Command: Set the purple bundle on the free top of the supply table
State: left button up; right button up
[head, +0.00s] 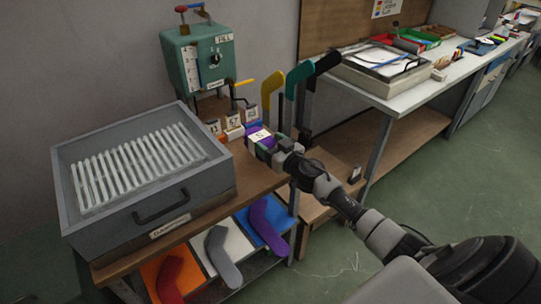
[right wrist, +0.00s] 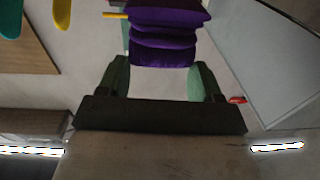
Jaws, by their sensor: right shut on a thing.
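The purple bundle (head: 253,133) is a stack of folded purple cloth with a white label on top. In the right wrist view the purple bundle (right wrist: 165,35) shows its folded layers between the fingertips. My right gripper (head: 268,143) is shut on it, over or at the right end of a brown wooden table (head: 255,180). I cannot tell whether the bundle touches the tabletop. Which table is the supply table is not clearly marked. A pale-topped table (head: 405,97) stands further right, with bare top along its front edge. My left gripper is not in view.
A grey ribbed drawer box (head: 215,178) fills the wooden table's left part. A green machine (head: 197,60) stands behind. Numbered cards (head: 232,122) and upright yellow (head: 271,88), teal and black foot forms are close by. The pale table holds trays (head: 360,75) and small items.

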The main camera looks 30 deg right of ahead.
jog(key=shift+f+b, duration=1)
jog(key=shift+f, duration=0.9)
jog(key=shift+f, duration=0.2)
jog(key=o, duration=1)
jog(key=shift+c, duration=0.2)
jog(key=shift+r, duration=0.2)
jog(key=shift+s, duration=0.25)
jog(key=s+d, duration=0.1)
jog(key=s, duration=1)
jog(key=shift+s+d, duration=0.2)
jog(key=shift+s, duration=0.05)
